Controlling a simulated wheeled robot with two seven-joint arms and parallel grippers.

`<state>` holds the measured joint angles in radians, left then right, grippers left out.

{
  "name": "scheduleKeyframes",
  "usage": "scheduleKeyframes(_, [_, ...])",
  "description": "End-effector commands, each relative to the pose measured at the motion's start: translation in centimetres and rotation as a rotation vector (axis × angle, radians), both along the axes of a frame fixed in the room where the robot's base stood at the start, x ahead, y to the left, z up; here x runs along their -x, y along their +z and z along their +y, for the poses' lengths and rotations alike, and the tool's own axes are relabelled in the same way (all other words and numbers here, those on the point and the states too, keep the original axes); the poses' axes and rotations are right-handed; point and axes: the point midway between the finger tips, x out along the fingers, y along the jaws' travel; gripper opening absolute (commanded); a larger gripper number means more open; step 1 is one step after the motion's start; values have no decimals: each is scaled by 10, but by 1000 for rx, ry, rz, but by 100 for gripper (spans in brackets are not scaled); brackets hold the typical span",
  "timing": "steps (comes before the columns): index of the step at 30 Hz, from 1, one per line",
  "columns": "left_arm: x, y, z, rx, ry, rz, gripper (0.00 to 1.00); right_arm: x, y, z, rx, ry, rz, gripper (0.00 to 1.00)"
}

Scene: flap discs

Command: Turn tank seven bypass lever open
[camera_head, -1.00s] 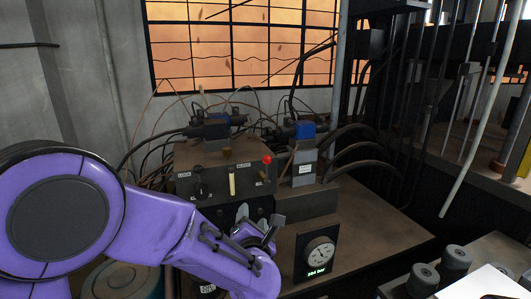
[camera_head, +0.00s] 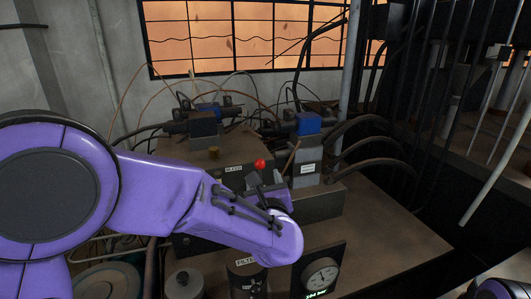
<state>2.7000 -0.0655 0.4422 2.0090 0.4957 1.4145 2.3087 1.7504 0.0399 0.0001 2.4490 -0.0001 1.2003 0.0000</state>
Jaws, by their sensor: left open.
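A control block (camera_head: 185,172) stands on the bench, with a lever topped by a red ball (camera_head: 260,163) at its right end. A label reading "BLEED" (camera_head: 234,168) shows on its front. Which lever is marked tank seven bypass cannot be read. My left gripper (camera_head: 266,190) is open, just below and in front of the red ball in the picture; I cannot tell whether it touches the lever. My left forearm hides most of the block's front, including the other controls. My right gripper is not in view.
A pressure gauge (camera_head: 321,276) with a lit green readout stands at the front of the bench (camera_head: 385,230). Blue-capped valves (camera_head: 308,123) with cables and hoses stand behind the block. A grey pipe (camera_head: 348,90) rises at the back. The bench's right part is clear.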

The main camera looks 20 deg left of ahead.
Motion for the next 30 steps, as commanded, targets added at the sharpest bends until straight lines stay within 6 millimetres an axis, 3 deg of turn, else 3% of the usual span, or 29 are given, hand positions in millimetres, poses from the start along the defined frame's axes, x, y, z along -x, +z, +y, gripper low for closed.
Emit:
scheduleKeyframes(5, [-12,3,6,0,4,0,58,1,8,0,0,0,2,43])
scheduleKeyframes(12, [-61,4,28,-3,5,1,58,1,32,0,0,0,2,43])
scheduleKeyframes(18, [-90,2,40,-1,3,0,58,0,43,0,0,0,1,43])
scheduleKeyframes(28, [-97,-1,41,-1,0,0,58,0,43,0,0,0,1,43])
scheduleKeyframes(29, [-97,-1,41,-1,0,0,52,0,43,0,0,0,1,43])
scheduleKeyframes(30, [-97,-1,41,-1,1,1,39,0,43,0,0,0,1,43])
